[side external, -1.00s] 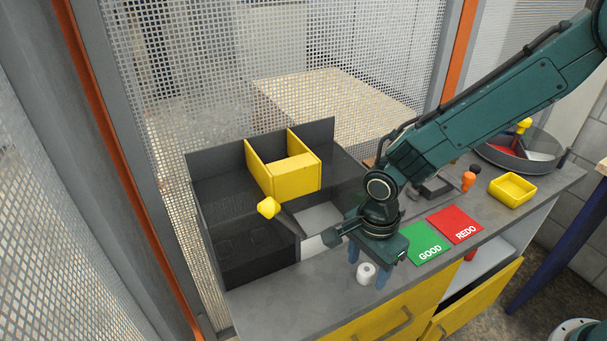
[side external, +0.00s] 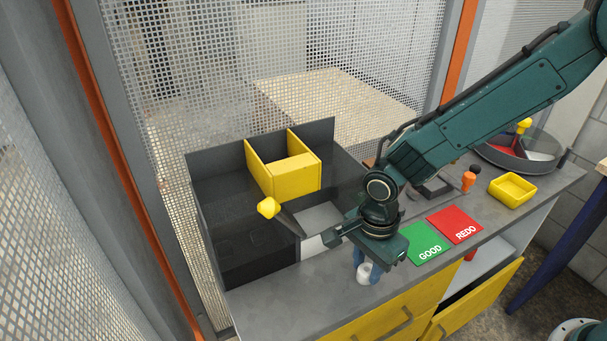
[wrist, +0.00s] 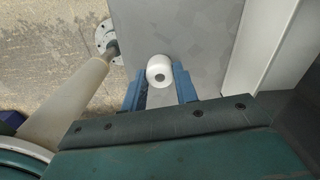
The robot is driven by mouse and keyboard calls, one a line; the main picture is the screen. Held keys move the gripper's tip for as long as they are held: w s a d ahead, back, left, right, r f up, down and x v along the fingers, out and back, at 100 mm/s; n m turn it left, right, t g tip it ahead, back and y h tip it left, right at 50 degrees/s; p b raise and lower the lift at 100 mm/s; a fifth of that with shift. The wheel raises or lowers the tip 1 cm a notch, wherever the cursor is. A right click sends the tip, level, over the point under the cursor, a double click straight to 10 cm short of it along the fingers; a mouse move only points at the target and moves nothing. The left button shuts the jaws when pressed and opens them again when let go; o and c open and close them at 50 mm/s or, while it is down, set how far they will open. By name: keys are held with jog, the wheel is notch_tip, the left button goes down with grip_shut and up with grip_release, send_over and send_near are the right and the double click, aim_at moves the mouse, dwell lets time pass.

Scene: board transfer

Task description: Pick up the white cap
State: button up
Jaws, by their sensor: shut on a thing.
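The white cap (side external: 364,272) is a small white cylinder with a dark hole in its end. It is at the front part of the grey counter top in the side view. My gripper (side external: 367,268) points down with its blue fingers on either side of the cap. In the wrist view the cap (wrist: 159,70) sits between the two blue fingertips of my gripper (wrist: 160,85), which are shut on it. I cannot tell whether the cap still touches the counter.
Green GOOD (side external: 429,242) and red REDO (side external: 455,224) mats lie right of my gripper. A yellow tray (side external: 512,190) and an orange knob (side external: 468,180) stand farther right. A dark bin with a yellow divider (side external: 292,177) is at left. A yellow drawer (side external: 480,300) stands open below.

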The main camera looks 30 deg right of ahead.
aim_at(367, 269)
jog(key=shift+r, duration=0.1)
notch_tip(367, 269, up, 20)
dwell(0.7)
dwell(0.6)
